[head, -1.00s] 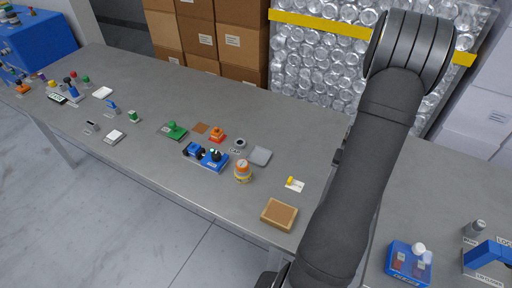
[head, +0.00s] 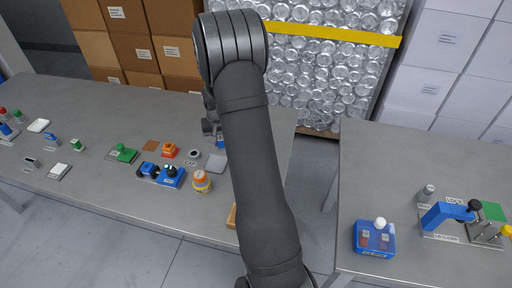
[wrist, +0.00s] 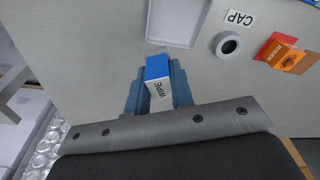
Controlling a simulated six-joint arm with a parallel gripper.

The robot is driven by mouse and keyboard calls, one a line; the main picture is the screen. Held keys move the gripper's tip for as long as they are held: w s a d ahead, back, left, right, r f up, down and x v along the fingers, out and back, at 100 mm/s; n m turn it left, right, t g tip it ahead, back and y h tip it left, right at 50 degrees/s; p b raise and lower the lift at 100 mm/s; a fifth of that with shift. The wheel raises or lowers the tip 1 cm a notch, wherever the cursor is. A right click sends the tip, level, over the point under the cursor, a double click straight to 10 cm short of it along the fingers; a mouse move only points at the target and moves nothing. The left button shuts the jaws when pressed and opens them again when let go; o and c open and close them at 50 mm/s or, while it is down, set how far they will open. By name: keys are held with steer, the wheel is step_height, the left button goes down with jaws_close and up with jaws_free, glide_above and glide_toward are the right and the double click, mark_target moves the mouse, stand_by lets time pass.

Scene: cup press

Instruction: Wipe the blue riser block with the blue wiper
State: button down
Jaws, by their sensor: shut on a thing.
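My gripper (wrist: 157,92) is shut on the blue wiper (wrist: 157,68), which has a white face marked WIPE. In the head view the gripper (head: 210,128) is partly behind my arm, with a bit of blue (head: 220,142) beside it. I cannot pick out a blue block marked as a riser.
A ring marked CAP (wrist: 229,45) lies near the pad. A blue base with black knobs (head: 161,176) and an orange-topped cylinder (head: 201,182) stand left of my arm. A gap separates this table from the right one, which holds a blue button box (head: 374,238).

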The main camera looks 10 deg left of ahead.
steer(key=s+a+r+n, duration=0.25)
steer(key=s+a, duration=0.45)
steer(key=a, duration=0.5)
steer(key=s+a+r+n, duration=0.25)
steer(key=s+a, duration=0.45)
steer(key=a, duration=0.4)
steer(key=shift+m, duration=0.5)
steer(key=shift+w+f, duration=0.2)
steer(key=shift+f, duration=3.25)
steer(key=shift+a+f, duration=0.4)
steer(key=shift+a, duration=1.8)
steer(key=d, duration=0.4)
steer(key=shift+d, duration=0.1)
step_height(320, 180, up, 8)
steer(key=shift+r, duration=0.1)
